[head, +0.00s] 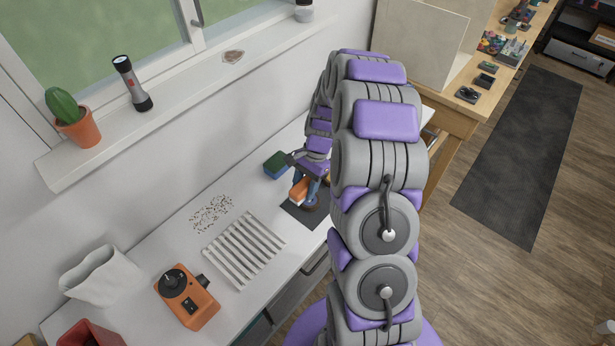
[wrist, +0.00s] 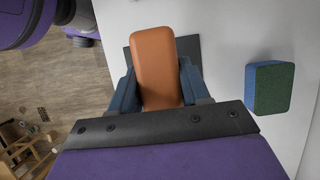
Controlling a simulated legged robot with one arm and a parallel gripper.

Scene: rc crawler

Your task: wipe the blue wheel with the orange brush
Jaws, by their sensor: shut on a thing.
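My gripper (head: 303,188) is low over the white table and shut on the orange brush (head: 298,192). In the wrist view the brush (wrist: 155,62) is a long orange block with rounded edges, lying between the two blue fingers of my gripper (wrist: 158,88). A dark mat (head: 291,209) lies on the table below the brush; it also shows in the wrist view (wrist: 188,45). I cannot make out the blue wheel in either view. The brush and my gripper cover part of the mat. I cannot tell whether the brush touches anything below it.
A green and blue sponge (head: 276,164) lies beside the mat. A slatted white rack (head: 243,248), brown crumbs (head: 211,213) and an orange device with a black knob (head: 187,299) are further left. A white cloth bag (head: 100,274) and a red container (head: 90,335) stand near the wall.

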